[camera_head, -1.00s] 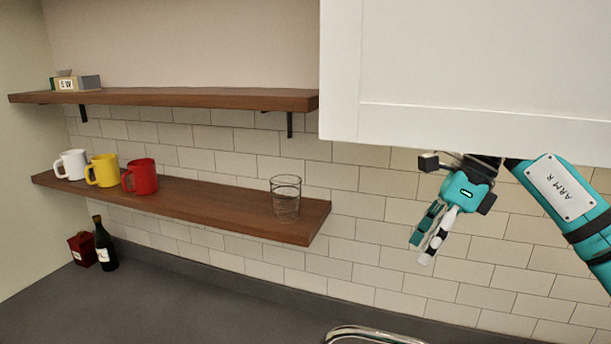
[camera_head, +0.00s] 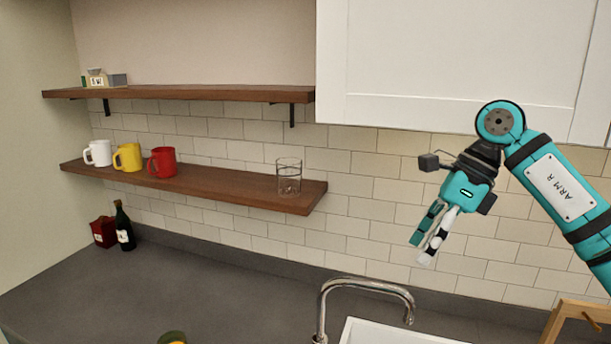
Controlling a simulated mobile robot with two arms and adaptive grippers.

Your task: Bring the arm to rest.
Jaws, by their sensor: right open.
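My right gripper (camera_head: 428,242) hangs in free air at the right, in front of the tiled wall and below the white cabinet. Its fingers point down and are a little apart, with nothing between them. My right arm (camera_head: 562,190), marked "ARM R", comes in from the right edge. My left gripper is not in view.
The lower shelf (camera_head: 230,190) holds a white mug (camera_head: 98,153), yellow mug (camera_head: 128,158), red mug (camera_head: 162,162) and glass (camera_head: 289,177). Below are a bottle (camera_head: 124,228), a tap (camera_head: 365,285) and a sink (camera_head: 390,333). The white cabinet (camera_head: 450,65) overhangs near the arm.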

